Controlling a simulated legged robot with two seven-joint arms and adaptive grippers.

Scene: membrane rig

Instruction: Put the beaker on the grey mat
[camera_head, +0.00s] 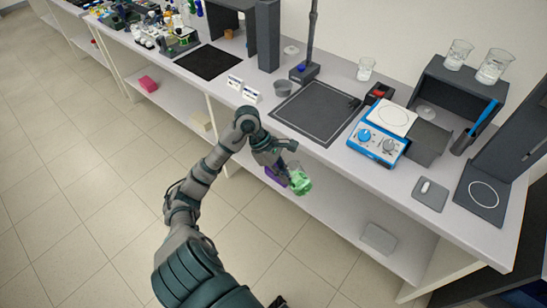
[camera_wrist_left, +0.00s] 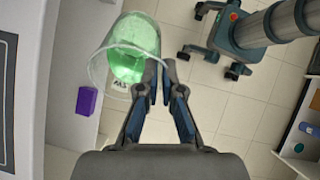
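A clear glass beaker (camera_head: 300,182) with green liquid is at my left gripper (camera_head: 287,160), in front of the bench edge and apart from the bench top. In the left wrist view the beaker (camera_wrist_left: 125,52) looks tilted. The fingers of my left gripper (camera_wrist_left: 159,75) are close together at its near wall, pinching it. A dark grey mat (camera_head: 312,115) with a thin pale outline lies bare in the middle of the bench top. A small dark piece at the bottom edge of the head view may be my right gripper (camera_head: 278,302); its fingers cannot be made out.
A blue-and-white hotplate (camera_head: 378,140) stands right of the mat. A stand (camera_head: 304,70), a small grey bowl (camera_head: 282,88) and white labels (camera_head: 243,90) are behind and left of it. A dark pad with a circle (camera_head: 484,195) lies far right. A purple box (camera_wrist_left: 87,101) is on the lower shelf.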

